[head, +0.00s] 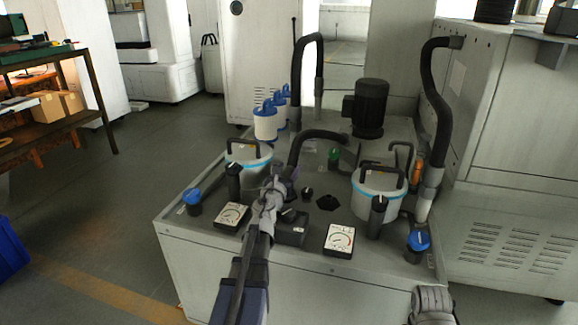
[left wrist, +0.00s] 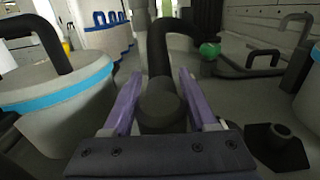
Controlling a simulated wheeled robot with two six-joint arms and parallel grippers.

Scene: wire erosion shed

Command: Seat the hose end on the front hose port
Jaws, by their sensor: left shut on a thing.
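The black hose (head: 318,135) arches over the machine deck and its end comes down to my left gripper (head: 278,182). In the left wrist view the hose end (left wrist: 160,104) lies between the two purple fingers of the left gripper (left wrist: 158,98), which is shut on it. A black angular plate with a short round stub (left wrist: 278,146), likely the front hose port, stands right of the fingers. A black six-sided fitting (head: 327,203) shows right of the gripper in the head view. The hose end is apart from it.
Lidded canisters stand left (head: 248,154) and right (head: 378,190) of the gripper. Gauges (head: 339,239), blue-capped knobs (head: 192,199) and a green ball knob (head: 334,154) crowd the deck. A black motor (head: 368,107) and another bent hose (head: 434,100) stand behind.

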